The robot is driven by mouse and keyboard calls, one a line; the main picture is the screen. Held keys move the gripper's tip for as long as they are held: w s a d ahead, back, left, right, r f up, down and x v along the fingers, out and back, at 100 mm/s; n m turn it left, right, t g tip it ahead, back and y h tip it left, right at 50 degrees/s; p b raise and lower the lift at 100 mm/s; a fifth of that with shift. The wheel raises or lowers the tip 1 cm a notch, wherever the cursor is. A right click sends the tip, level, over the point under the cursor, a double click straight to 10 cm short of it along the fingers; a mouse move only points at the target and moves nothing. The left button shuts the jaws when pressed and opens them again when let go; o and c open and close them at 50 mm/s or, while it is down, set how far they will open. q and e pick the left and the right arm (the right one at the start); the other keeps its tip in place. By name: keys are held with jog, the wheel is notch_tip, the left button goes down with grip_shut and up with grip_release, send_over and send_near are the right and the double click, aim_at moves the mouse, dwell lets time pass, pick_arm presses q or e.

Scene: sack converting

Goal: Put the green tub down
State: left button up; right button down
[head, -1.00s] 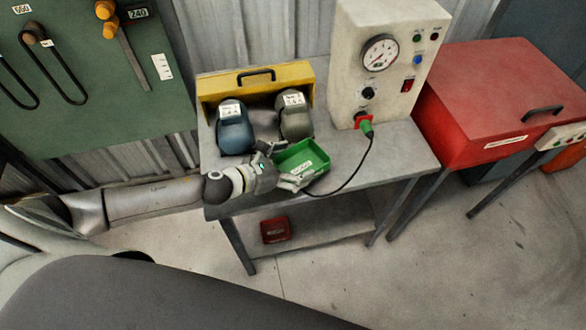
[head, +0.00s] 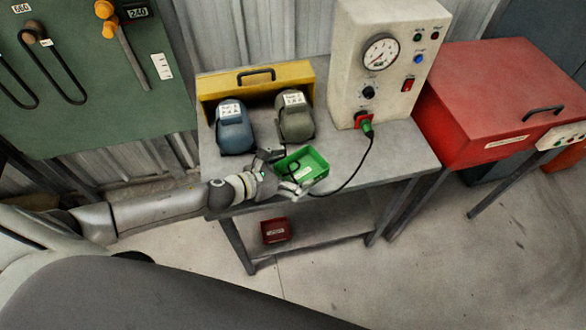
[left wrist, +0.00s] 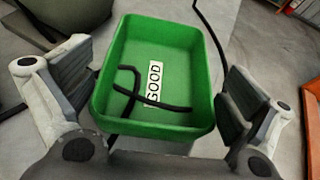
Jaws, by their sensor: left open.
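The green tub (head: 315,162) sits on the grey bench top near its front edge, in front of the grey-green case. It also shows in the left wrist view (left wrist: 185,50), with a white GOOD label and a bent black piece (left wrist: 128,93) inside. My left gripper (head: 285,172) is open, with one finger on either side of the tub's near part. In the left wrist view there are gaps between the fingers and the tub walls. My right gripper is not in view.
A blue case (head: 235,132) and a grey-green case (head: 296,122) stand before a yellow box (head: 212,86). A gauge unit (head: 393,40) stands behind right, its black cable (head: 358,172) curving close to the tub. A red bin (head: 274,230) sits on the lower shelf.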

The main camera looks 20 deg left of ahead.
pick_arm(q)
jog(key=shift+r, duration=0.25)
jog(key=v, duration=0.3)
jog(key=b+v, duration=0.1)
jog(key=v, duration=0.1)
jog(key=b+v, duration=0.1)
jog(key=v, duration=0.2)
jog(key=shift+s+a+f, duration=0.15)
jog(key=shift+s+a, duration=0.1)
jog(key=shift+s, duration=0.1)
jog(key=shift+b+v, duration=0.5)
jog(key=shift+v, duration=1.15)
jog(key=shift+w, duration=0.1)
